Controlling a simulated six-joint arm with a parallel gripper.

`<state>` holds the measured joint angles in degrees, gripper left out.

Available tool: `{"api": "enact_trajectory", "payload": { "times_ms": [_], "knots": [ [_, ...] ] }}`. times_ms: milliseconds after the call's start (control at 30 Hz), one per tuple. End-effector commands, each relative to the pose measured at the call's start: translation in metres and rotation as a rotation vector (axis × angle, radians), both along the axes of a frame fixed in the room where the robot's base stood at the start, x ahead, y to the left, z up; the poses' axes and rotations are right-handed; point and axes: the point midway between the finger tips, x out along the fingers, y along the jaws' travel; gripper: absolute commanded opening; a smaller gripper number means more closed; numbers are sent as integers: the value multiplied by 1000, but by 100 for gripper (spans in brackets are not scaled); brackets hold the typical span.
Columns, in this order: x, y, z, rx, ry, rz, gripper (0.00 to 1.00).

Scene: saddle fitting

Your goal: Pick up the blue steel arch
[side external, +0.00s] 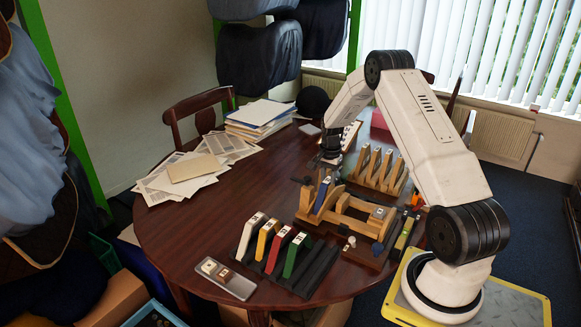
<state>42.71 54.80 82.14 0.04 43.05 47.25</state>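A narrow blue piece (322,194), which looks like the blue steel arch, stands tilted at the left end of a wooden fixture (345,222) on the table. My gripper (329,163) is dark and small in this view, above and behind the blue piece. Its fingers are too small and dark to show whether they are open or shut. I cannot tell whether it touches the blue piece.
A dark rack (318,269) at the front holds white (250,235), yellow (267,239), red (279,250) and green (296,255) arches. A wooden slotted rack (380,168) stands behind the fixture. Papers (190,172) lie at the left; the table's left front (185,235) is clear.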

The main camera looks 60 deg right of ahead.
Motion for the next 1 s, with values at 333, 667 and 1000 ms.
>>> {"api": "enact_trajectory", "payload": {
  "times_ms": [333,667,1000],
  "knots": [
    [0,0,0,0,0,0,0],
    [0,0,0,0,0,0,0],
    [0,0,0,0,0,0,0]
  ]
}}
